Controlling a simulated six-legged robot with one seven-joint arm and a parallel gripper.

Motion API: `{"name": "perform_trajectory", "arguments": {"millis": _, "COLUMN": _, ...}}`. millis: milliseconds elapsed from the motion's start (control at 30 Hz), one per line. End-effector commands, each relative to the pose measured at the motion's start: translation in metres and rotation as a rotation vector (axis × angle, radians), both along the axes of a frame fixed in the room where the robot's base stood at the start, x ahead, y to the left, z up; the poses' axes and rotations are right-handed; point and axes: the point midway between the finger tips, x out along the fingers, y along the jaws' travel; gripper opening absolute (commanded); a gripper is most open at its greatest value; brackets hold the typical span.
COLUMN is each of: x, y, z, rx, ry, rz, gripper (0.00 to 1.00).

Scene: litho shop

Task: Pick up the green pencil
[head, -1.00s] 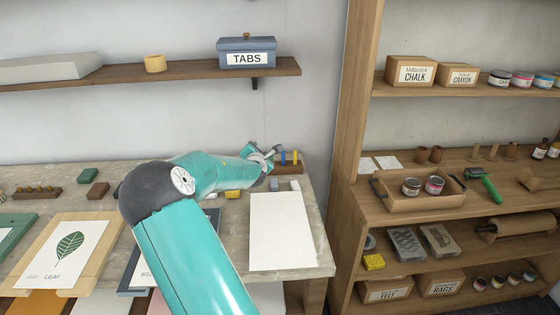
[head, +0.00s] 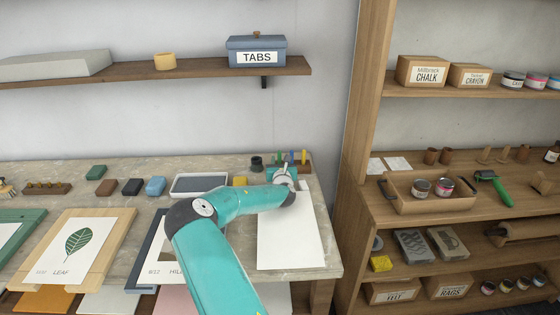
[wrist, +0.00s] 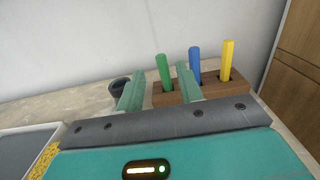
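The green pencil (wrist: 163,72) stands upright in a wooden block (wrist: 246,93), to the left of a blue pencil (wrist: 195,60) and a yellow pencil (wrist: 227,62). In the head view the pencils stand at the back right of the bench, with the green pencil (head: 279,157) partly behind my gripper (head: 285,172). In the wrist view my gripper (wrist: 160,76) is open and empty. Its two fingers show on either side of the green pencil, which is ahead of the fingertips. The right finger partly covers the block and the blue pencil's lower part.
A dark cup (wrist: 120,86) stands left of the block. A white sheet (head: 290,240) lies on the bench in front. A grey tray (head: 200,185) and a yellow piece (head: 240,181) lie to the left. A wooden shelf unit (head: 352,200) stands at the right.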

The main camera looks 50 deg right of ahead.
Motion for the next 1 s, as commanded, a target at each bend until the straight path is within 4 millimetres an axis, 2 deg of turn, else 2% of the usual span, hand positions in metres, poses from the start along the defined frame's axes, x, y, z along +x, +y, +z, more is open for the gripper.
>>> {"name": "perform_trajectory", "arguments": {"millis": 33, "x": 0.004, "y": -0.007, "z": 0.004, "rx": -0.003, "ry": -0.004, "rz": 0.000, "gripper": 0.36}}
{"name": "perform_trajectory", "arguments": {"millis": 267, "x": 0.013, "y": -0.019, "z": 0.004, "rx": -0.002, "ry": -0.003, "rz": -0.003, "gripper": 0.36}}
{"name": "perform_trajectory", "arguments": {"millis": 600, "x": 0.040, "y": -0.049, "z": 0.004, "rx": -0.002, "ry": -0.004, "rz": -0.002, "gripper": 0.36}}
{"name": "perform_trajectory", "arguments": {"millis": 900, "x": 0.043, "y": -0.053, "z": 0.004, "rx": -0.001, "ry": -0.003, "rz": -0.002, "gripper": 0.36}}
{"name": "perform_trajectory", "arguments": {"millis": 933, "x": 0.043, "y": -0.053, "z": 0.004, "rx": -0.001, "ry": -0.003, "rz": -0.002, "gripper": 0.34}}
{"name": "perform_trajectory", "arguments": {"millis": 1000, "x": 0.043, "y": -0.053, "z": 0.004, "rx": -0.001, "ry": -0.003, "rz": -0.002, "gripper": 0.21}}
